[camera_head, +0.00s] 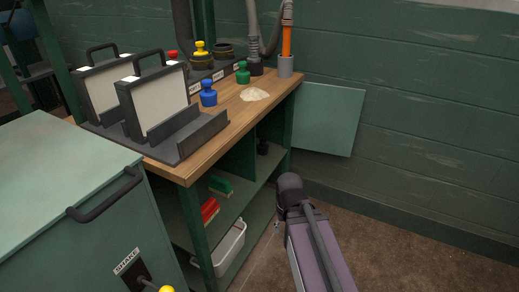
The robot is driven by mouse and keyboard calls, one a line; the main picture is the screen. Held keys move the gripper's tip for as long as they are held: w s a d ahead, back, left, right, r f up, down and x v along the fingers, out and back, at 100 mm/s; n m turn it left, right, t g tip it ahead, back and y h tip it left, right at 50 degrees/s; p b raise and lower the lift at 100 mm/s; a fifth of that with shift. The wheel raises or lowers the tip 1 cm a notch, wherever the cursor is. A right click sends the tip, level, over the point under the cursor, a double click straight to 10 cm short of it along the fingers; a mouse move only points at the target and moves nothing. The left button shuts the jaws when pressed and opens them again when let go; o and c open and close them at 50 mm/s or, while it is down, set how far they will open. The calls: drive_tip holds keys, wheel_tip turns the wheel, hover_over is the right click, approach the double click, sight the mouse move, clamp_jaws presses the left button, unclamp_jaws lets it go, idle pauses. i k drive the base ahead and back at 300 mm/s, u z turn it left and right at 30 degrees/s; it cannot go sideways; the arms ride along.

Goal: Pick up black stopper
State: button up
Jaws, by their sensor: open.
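A small black object, which looks like the black stopper (262,147), sits in shadow on the shelf under the wooden bench top, near the right end. Its lower outline is hard to make out. My arm reaches up from the bottom of the view, in front of the shelves. A small part of my gripper (278,222) shows at the left of the arm's dark end, below and in front of the black object and apart from it. My gripper is open, and most of it is hidden behind the arm.
A blue stopper (208,94) and a green stopper (243,73) stand on the bench (232,112) by a pale powder pile (254,94). Red (210,210) and green (221,185) items lie on a shelf above a white bin (230,248). Floor at right is clear.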

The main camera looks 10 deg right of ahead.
sight(263, 148)
drive_tip(key=z, duration=0.1)
drive_tip(key=i, duration=0.95)
drive_tip(key=u, duration=0.05)
